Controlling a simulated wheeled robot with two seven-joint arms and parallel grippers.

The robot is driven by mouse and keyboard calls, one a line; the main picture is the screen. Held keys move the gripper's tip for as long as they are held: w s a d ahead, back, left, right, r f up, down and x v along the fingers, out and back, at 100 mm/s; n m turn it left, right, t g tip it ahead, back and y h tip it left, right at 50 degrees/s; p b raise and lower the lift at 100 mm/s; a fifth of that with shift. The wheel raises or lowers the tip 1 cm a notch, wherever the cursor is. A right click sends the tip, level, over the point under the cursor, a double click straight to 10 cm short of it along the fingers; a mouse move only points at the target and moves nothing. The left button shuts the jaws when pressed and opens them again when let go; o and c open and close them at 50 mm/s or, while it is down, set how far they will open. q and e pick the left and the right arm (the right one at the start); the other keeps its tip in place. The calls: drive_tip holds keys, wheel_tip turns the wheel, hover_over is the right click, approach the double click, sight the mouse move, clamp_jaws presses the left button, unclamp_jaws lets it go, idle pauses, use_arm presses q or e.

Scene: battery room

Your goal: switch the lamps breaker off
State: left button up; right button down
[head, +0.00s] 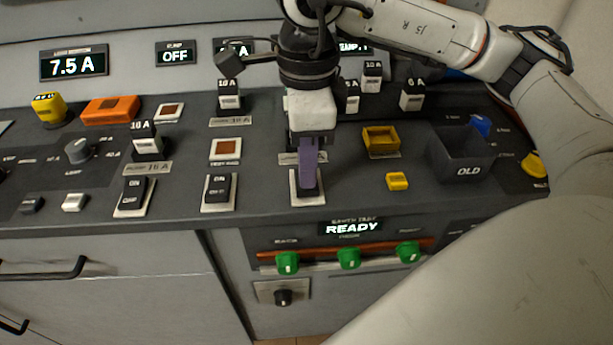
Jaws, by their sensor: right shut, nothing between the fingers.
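Three black rocker breakers on white plates stand along the panel's front edge: a left one (133,192), a middle one (217,190) and a right one (296,188). Which one is the lamps breaker I cannot read. My right gripper (308,180) is shut and empty, pointing down with its purple fingers over the right breaker. The fingertips appear to touch or nearly touch it and hide much of its rocker, so its position cannot be told. The left and middle rockers show white lettering at the top. My left gripper is out of view.
Several fuse blocks, such as one marked 10 A (229,98), stand upright around my right arm. A dark bin marked OLD (461,158) and a yellow tray (380,139) are to the right. A READY display (351,227) and green knobs (349,258) are below.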

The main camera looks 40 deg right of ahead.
drive_tip(key=shift+f+b, duration=0.4)
drive_tip(key=shift+f, duration=0.05)
drive_tip(key=shift+r, duration=0.1)
wheel_tip(320, 180, up, 7)
drive_tip(key=p, duration=0.4)
drive_tip(key=shift+p, duration=0.35)
idle(0.5)
